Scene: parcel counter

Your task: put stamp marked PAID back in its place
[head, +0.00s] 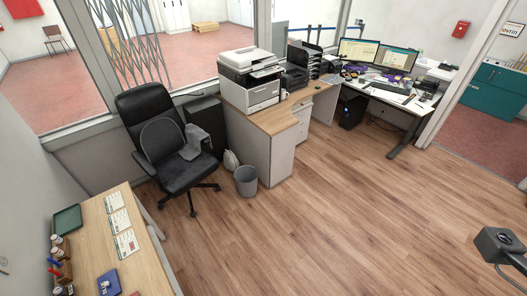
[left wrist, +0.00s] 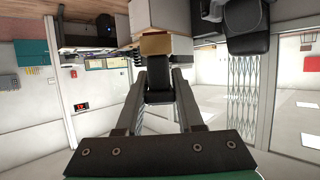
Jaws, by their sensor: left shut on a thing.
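In the left wrist view my left gripper (left wrist: 158,84) has its two fingers closed around a small black object (left wrist: 158,79). Its markings are not readable, so I cannot tell from the picture whether it is the stamp marked PAID. In the head view a wooden side table (head: 149,262) is at the lower left. Several small handled items, stamp-like, with wood, red and blue parts (head: 60,268), stand along its left edge. Their labels are too small to read. Neither gripper shows clearly in the head view.
A green tray (head: 67,221), printed cards (head: 120,220) and a blue flat item (head: 109,282) lie on the side table. A black office chair (head: 175,150), a bin (head: 246,181) and a desk with a printer (head: 250,80) stand beyond. The floor at centre right is clear.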

